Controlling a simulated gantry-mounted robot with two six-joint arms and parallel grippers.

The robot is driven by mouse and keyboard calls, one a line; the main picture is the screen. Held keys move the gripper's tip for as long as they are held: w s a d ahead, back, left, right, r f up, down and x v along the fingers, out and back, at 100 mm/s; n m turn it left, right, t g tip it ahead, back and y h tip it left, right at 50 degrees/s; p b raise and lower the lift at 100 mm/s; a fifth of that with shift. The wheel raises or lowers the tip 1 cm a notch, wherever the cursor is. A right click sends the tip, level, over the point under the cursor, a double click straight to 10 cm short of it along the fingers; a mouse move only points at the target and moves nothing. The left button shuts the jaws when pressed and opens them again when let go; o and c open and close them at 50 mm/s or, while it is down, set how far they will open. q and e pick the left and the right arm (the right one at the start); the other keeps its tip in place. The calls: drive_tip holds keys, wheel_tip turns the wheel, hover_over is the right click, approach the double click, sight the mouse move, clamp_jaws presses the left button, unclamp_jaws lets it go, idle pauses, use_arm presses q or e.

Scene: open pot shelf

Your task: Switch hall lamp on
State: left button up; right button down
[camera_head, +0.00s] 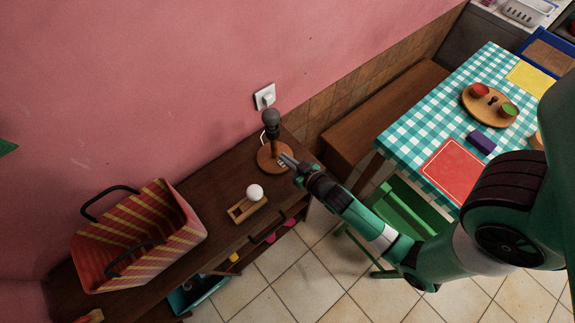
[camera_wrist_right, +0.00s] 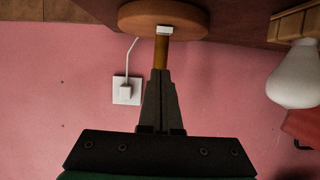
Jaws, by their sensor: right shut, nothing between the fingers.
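The hall lamp (camera_head: 271,118) stands upright on the dark wooden shelf by the pink wall. It has a round wooden base, a stem and a dark socket, with no bulb or light showing in it. The base also shows in the right wrist view (camera_wrist_right: 135,17), with a small white switch (camera_wrist_right: 163,30) at its edge. My right gripper (camera_head: 285,160) is shut and empty, its tips close to the switch and base in the head view. I cannot tell whether they touch. In the wrist view the fingers (camera_wrist_right: 160,75) point at the switch. My left gripper is not in view.
A white bulb (camera_head: 255,192) rests on a small wooden holder (camera_head: 240,212) left of the lamp. A striped basket (camera_head: 140,240) stands further left. A white cord runs to a wall plug (camera_head: 265,97). A checkered table (camera_head: 425,120) and green chair (camera_head: 400,210) stand at right.

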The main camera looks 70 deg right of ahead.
sight(288, 174)
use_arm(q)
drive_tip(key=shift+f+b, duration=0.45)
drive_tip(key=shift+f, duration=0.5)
use_arm(e)
drive_tip(key=shift+s+a+f, duration=0.1)
drive_tip(key=shift+s+f, duration=0.1)
drive_tip(key=shift+f, duration=0.7)
drive_tip(key=shift+s+a+f, duration=0.1)
drive_tip(key=shift+s+f, duration=0.05)
drive_tip(key=shift+f, duration=0.7)
drive_tip(key=shift+s+f+b, duration=0.1)
drive_tip(key=shift+f+b, duration=0.75)
drive_tip(key=shift+b, duration=0.05)
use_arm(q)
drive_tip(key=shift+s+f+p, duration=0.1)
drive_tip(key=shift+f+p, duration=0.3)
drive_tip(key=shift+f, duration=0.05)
use_arm(e)
drive_tip(key=shift+s+r, duration=0.1)
drive_tip(key=shift+r, duration=0.2)
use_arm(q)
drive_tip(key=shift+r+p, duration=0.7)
use_arm(e)
drive_tip(key=shift+r, duration=0.85)
drive_tip(key=shift+a, duration=0.1)
